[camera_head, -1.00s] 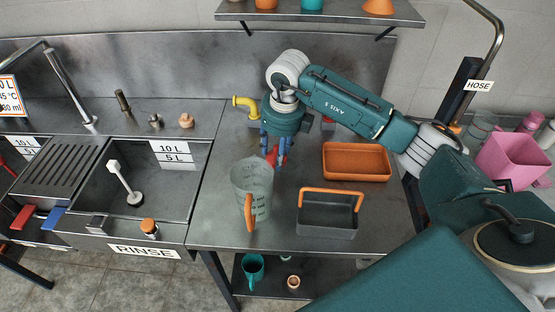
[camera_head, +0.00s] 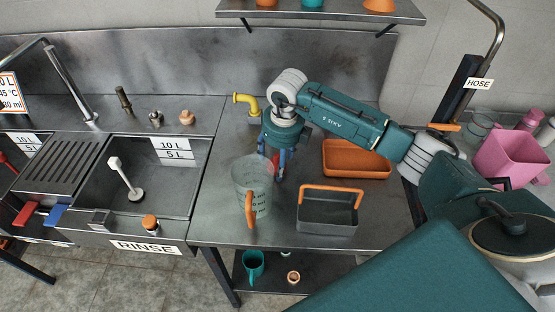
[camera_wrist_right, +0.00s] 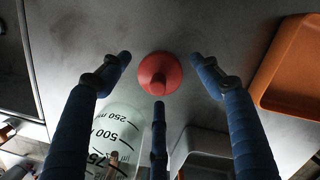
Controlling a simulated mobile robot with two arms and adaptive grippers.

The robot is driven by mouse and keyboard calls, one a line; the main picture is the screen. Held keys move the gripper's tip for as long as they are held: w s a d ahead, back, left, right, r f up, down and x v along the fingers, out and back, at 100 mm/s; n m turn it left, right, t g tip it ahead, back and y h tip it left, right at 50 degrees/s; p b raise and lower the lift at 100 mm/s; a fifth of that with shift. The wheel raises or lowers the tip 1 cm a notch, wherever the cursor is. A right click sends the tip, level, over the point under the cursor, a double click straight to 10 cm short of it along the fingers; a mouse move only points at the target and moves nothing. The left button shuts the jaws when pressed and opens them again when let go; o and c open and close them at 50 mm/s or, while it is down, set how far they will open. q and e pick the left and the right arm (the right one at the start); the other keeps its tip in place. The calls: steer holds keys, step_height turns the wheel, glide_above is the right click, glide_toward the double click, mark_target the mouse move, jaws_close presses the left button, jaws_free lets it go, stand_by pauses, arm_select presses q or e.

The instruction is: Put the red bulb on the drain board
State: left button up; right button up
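The red bulb (camera_wrist_right: 159,73) is on the steel counter below my right gripper. In the head view only a sliver of the red bulb (camera_head: 276,161) shows behind the fingers and the clear jug's rim. My right gripper (camera_head: 279,172) points down over it. In the wrist view its three blue fingers (camera_wrist_right: 159,75) are spread around the bulb with visible gaps, so it is open and empty. The drain board (camera_head: 66,163) is the ridged dark metal area at the left, between the two sinks. My left gripper is out of view.
The clear measuring jug (camera_head: 240,199) with an orange handle stands close to my right fingers. A dark bin (camera_head: 327,215) with an orange handle and an orange tray (camera_head: 357,160) lie to the right. A yellow spout (camera_head: 246,101) is behind. The rinse sink (camera_head: 160,190) lies between counter and drain board.

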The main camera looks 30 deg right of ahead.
steer(key=shift+r, duration=0.45)
step_height(320, 180, up, 11)
steer(key=s+b, duration=0.1)
steer(key=b, duration=0.2)
steer(key=shift+s+r, duration=0.2)
steer(key=shift+s, duration=0.2)
steer(key=shift+d, duration=0.1)
